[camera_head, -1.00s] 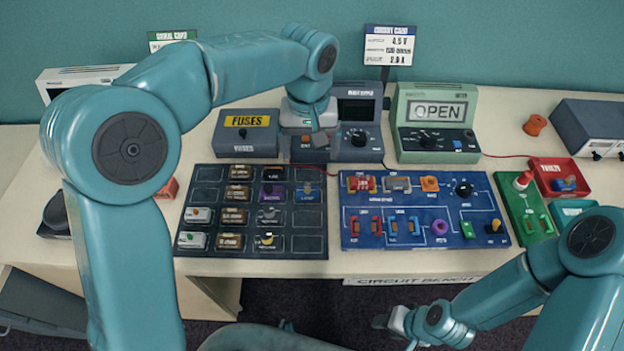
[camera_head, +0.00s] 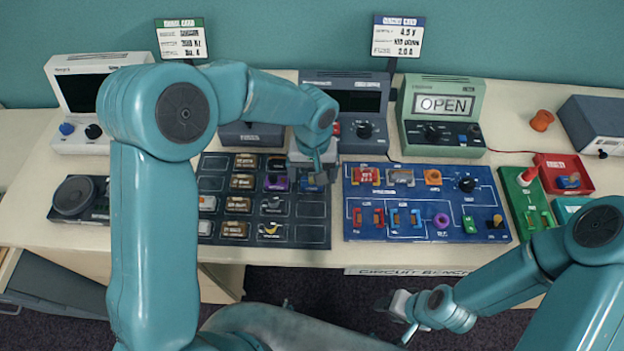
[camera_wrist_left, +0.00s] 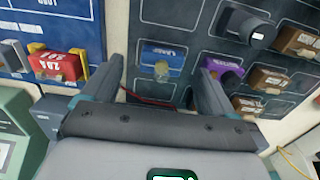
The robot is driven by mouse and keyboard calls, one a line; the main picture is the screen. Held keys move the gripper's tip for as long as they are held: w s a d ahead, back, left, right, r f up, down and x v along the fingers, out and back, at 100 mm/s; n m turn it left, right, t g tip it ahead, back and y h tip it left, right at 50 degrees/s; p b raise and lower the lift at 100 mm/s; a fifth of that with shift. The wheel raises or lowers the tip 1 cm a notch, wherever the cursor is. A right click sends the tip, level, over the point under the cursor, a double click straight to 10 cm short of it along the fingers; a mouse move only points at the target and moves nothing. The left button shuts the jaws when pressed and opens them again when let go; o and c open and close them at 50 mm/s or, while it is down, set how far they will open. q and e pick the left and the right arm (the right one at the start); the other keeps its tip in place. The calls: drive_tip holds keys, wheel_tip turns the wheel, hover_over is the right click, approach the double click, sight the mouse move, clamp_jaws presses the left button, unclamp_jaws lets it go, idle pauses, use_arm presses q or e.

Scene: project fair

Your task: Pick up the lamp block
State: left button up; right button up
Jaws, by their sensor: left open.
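The lamp block is blue with a small pale bulb on top. It sits in a slot of the dark parts tray (camera_head: 313,233) and shows between my fingers in the left wrist view (camera_wrist_left: 162,62). In the head view the lamp block (camera_head: 310,187) is mostly hidden by my left gripper (camera_head: 317,172). In the left wrist view my left gripper (camera_wrist_left: 162,78) is open and empty, one finger on each side of the block; contact cannot be told. My right gripper (camera_head: 390,308) is low, in front of the bench, and small in view.
A purple block (camera_wrist_left: 222,70) sits in the neighbouring slot, close to one finger. Several brown fuse blocks (camera_head: 243,181) fill other slots. The blue circuit board (camera_head: 400,222) lies to the right of the tray. The grey meter box (camera_head: 345,98) stands behind.

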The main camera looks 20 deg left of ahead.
sight(312, 180)
use_arm(q)
wheel_tip(312, 180, down, 2)
drive_tip(key=shift+a+f, duration=0.1)
drive_tip(key=shift+f, duration=0.15)
drive_tip(key=shift+w+a+f, duration=0.1)
drive_tip(key=shift+w+f, duration=0.05)
drive_tip(key=shift+f, duration=0.25)
drive_tip(key=shift+r, duration=0.15)
drive_tip(key=c, duration=1.2)
drive_tip(key=shift+o, duration=0.2)
